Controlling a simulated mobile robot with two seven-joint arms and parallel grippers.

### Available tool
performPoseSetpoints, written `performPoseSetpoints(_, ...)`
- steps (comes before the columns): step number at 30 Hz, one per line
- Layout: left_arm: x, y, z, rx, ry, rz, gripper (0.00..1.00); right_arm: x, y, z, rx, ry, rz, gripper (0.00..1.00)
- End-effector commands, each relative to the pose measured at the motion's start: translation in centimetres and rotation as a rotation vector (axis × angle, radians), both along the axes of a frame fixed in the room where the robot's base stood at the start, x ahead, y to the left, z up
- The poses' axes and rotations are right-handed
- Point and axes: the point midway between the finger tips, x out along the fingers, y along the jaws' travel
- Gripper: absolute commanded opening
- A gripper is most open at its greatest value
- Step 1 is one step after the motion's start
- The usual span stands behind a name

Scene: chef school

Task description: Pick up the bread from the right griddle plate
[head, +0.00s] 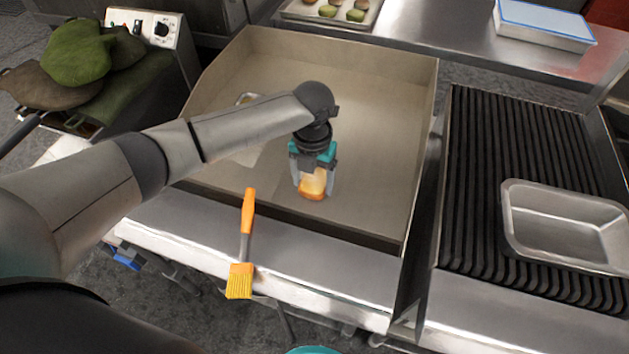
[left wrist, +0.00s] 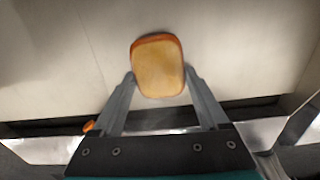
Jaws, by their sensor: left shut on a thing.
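The bread (head: 313,184), a small slice with a pale face and orange-brown crust, is between the fingers of my left gripper (head: 314,182) over the flat griddle plate (head: 370,110). In the left wrist view the bread (left wrist: 158,68) sits between the two fingertips (left wrist: 158,80), which touch its sides. My left gripper is shut on it. I cannot tell whether the bread touches the plate or is slightly above it. My right gripper is not in view.
An orange-handled brush (head: 246,225) lies on the front ledge. A ribbed grill (head: 510,140) with a metal pan (head: 565,226) is at the right. Raised walls surround the plate at the back and sides. Green and brown cloth-like items (head: 75,65) lie at the left.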

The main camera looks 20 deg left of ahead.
Motion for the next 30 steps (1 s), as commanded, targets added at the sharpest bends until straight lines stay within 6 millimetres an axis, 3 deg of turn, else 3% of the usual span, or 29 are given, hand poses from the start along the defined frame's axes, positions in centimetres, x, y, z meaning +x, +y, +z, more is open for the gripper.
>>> performPoseSetpoints(7,0.0,0.0,0.0,0.0,-0.001,0.0,0.24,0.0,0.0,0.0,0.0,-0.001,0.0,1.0)
performPoseSetpoints(19,0.1,0.0,1.0,0.0,-0.002,0.001,0.24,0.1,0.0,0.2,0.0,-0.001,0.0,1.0)
performPoseSetpoints(23,0.1,0.0,2.7,0.0,-0.004,-0.001,0.24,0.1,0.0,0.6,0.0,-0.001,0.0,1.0)
performPoseSetpoints(30,0.2,0.0,8.2,0.0,-0.006,0.0,0.24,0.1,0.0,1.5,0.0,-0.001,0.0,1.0)
